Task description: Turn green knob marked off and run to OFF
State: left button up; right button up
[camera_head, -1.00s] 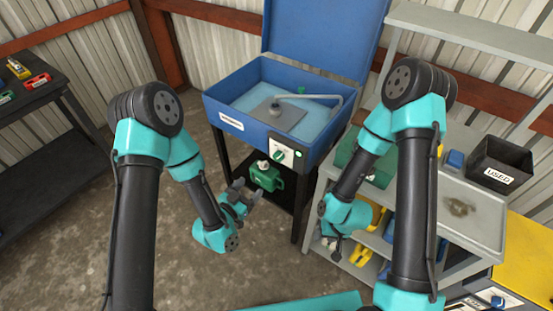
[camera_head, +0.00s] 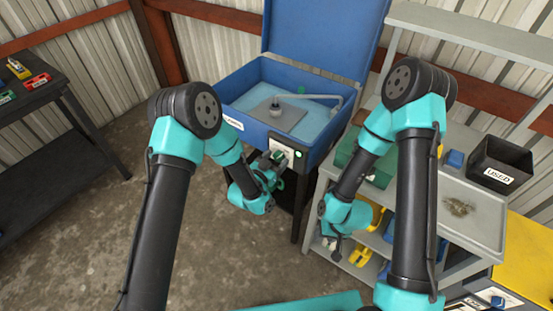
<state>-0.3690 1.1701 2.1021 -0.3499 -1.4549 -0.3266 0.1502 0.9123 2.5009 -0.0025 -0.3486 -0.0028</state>
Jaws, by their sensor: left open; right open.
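The green knob (camera_head: 279,156) sits on a pale plate on the front of the blue parts washer (camera_head: 238,124). It is partly hidden by my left gripper, and its marks and pointing direction are too small to read. My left gripper (camera_head: 273,163) is open, with its fingers at the knob; I cannot tell whether they touch it. A small green light (camera_head: 299,154) shows to the right of the knob. My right gripper (camera_head: 333,242) is open and empty, low in front of the grey shelf bench, away from the washer.
The washer's basin holds a spout and a grey plate, with its blue lid (camera_head: 322,36) raised behind. To the right stands a grey bench with a green box, a black "USED" bin (camera_head: 495,160) and a tray (camera_head: 468,212). A dark table (camera_head: 45,115) stands at left. Floor between is clear.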

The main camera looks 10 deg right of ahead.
pick_arm(q)
jog(key=shift+w+d, duration=0.2)
jog(key=shift+w, duration=0.05)
jog(key=shift+c, duration=0.5)
jog(key=c, duration=0.8)
